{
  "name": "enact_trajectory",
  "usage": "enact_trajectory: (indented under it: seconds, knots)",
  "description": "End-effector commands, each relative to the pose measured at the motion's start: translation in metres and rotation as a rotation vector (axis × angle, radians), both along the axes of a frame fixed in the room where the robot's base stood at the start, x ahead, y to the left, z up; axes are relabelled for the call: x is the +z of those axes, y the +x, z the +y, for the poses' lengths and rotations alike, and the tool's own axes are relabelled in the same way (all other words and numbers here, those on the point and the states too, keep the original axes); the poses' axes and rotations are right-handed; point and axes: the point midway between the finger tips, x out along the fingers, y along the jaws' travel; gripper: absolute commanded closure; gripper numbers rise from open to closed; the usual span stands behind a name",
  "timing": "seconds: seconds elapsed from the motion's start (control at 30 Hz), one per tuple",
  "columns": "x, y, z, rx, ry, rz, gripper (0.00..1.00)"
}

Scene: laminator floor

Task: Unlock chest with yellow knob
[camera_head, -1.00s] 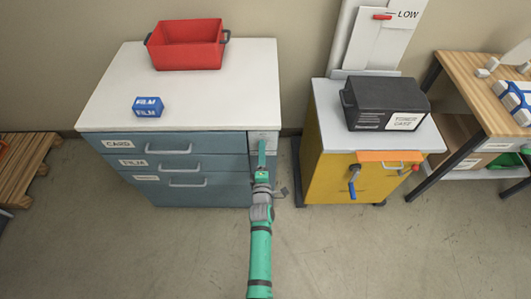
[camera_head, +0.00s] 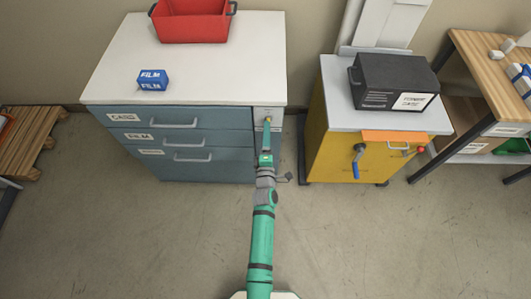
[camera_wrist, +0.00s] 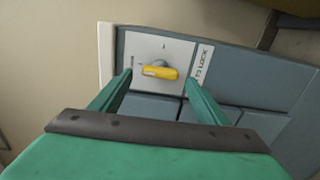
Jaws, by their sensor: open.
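The chest (camera_head: 170,143) is blue-grey with a white top and labelled drawers, all of which look shut. At the right end of its front is a pale lock plate, and on it the yellow knob (camera_wrist: 159,72) sits roughly crosswise in the wrist view. A label partly reading "LOCK" (camera_wrist: 202,62) is beside the plate. My gripper (camera_wrist: 158,85) is open, with its green fingers on either side of the knob in the picture and no visible contact. In the head view my gripper (camera_head: 267,128) points at the lock plate and hides part of it.
A blue film box (camera_head: 153,80) and a red bin (camera_head: 192,22) stand on the chest top. To the right is a yellow cabinet (camera_head: 335,150) with a blue-handled crank and a black toner case (camera_head: 392,82) on top. The floor in front is open.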

Motion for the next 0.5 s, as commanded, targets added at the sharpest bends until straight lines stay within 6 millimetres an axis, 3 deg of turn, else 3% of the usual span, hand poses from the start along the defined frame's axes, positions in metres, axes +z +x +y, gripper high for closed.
enact_trajectory:
  seconds: [0.3,0.5]
  knots:
    - [-0.002,-0.050,0.004,0.006,0.001,0.004,0.31]
    - [-0.002,-0.073,0.004,0.005,0.002,0.003,0.31]
